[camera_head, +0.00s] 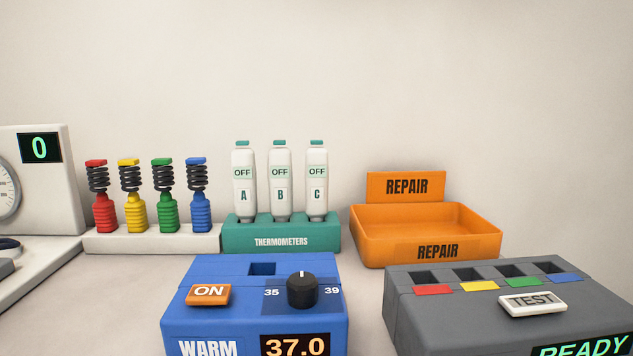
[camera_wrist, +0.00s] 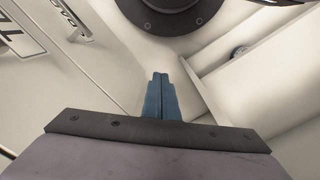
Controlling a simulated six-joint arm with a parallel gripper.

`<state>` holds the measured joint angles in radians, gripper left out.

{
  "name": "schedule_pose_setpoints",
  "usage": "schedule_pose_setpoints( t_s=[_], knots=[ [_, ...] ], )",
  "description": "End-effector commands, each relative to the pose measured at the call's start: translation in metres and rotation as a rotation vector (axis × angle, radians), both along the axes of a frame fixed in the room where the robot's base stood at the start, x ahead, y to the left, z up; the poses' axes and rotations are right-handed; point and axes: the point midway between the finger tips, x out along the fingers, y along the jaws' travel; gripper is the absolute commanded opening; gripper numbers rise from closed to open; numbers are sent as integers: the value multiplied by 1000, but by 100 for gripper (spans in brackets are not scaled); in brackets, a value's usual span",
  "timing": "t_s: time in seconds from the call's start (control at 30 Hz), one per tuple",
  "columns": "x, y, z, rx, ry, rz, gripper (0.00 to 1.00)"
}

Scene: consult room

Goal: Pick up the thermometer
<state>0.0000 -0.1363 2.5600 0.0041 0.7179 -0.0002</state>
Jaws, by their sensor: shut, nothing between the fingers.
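Three white thermometers stand upright in a teal rack labelled THERMOMETERS (camera_head: 281,241) in the head view. They are thermometer A (camera_head: 243,205), thermometer B (camera_head: 280,205) and thermometer C (camera_head: 317,205). Each has a teal cap and a small screen reading OFF. My gripper (camera_wrist: 160,78) shows only in the wrist view, with its blue fingers shut together and nothing between them. No thermometer shows near the fingers there. My gripper is outside the head view, so its distance from the rack cannot be told.
A blue WARM block (camera_head: 255,310) reading 37.0 stands in front of the rack. An orange REPAIR tray (camera_head: 427,250), apparently empty, is to the right. A grey READY block (camera_head: 510,310) is at front right. Several coloured spring-topped pieces stand in a white rack (camera_head: 150,240) at left.

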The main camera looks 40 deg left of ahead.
Motion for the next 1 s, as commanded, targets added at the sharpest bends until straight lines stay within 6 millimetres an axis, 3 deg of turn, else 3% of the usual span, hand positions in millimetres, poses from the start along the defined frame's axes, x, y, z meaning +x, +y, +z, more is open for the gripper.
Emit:
schedule_pose_setpoints(
  t_s=[0.17, 0.33, 0.73, 0.87, 1.0],
  knots=[
    [0, 0, 0, 0, 0, 0, 0],
    [0, 0, 0, 0, 0, 0, 41],
    [0, 0, 7, 0, 0, 2, 41],
    [0, 0, 26, -1, 0, 3, 41],
    [0, 0, 61, -2, 0, 4, 41]
  ],
)
